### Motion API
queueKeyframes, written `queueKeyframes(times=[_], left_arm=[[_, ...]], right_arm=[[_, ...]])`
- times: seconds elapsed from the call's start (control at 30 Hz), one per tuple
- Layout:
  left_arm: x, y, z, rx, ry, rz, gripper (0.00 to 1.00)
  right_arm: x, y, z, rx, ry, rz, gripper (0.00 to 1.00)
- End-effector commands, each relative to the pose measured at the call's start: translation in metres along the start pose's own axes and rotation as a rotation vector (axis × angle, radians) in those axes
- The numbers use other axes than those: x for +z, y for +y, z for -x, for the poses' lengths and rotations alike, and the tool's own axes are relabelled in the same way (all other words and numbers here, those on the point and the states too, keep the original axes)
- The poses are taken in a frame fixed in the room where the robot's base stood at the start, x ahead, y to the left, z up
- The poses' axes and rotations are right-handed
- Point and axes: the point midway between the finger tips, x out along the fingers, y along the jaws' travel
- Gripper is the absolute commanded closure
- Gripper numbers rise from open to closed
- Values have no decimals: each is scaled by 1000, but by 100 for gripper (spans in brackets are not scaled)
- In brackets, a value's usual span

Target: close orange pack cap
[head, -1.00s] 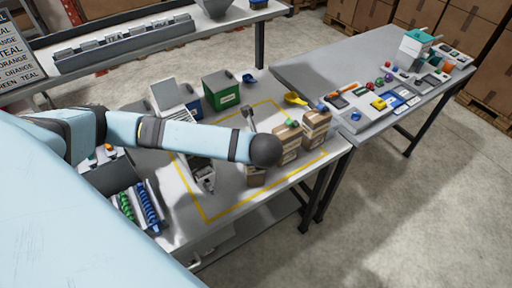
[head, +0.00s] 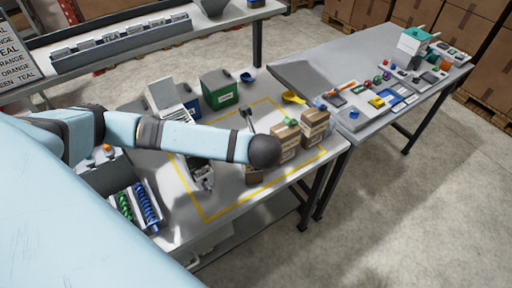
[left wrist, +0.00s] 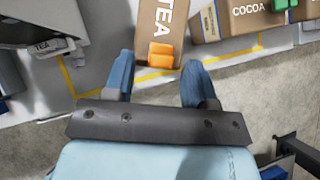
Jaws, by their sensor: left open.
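The TEA pack (left wrist: 155,20) is a brown carton with an orange cap (left wrist: 160,55) at its near end in the left wrist view. My left gripper (left wrist: 158,75) is open, one blue finger on each side of the cap. The cap lies in line with the gap, with space visible on both sides. I cannot tell whether the cap is fully down. In the head view my left wrist covers most of this pack; only a low brown part (head: 254,175) shows below it. My right gripper is out of view.
A COCOA pack with a green cap (left wrist: 283,4) stands to the right of the TEA pack. Another brown pack (head: 315,128) stands beyond it. A grey device (left wrist: 42,45) is on the left. A green bin (head: 219,90) and yellow scoop (head: 293,97) lie farther back.

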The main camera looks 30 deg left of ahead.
Motion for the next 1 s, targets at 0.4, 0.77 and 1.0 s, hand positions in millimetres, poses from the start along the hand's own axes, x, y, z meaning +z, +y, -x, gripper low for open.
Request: queueKeyframes(times=[0.4,0.77,1.0], left_arm=[[3,-1,83,-7,0,-2,49],[-2,-8,100,-27,4,-5,49],[0,-3,108,-12,-1,-3,49]], right_arm=[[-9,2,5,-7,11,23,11],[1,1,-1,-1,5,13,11],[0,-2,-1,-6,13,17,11]])
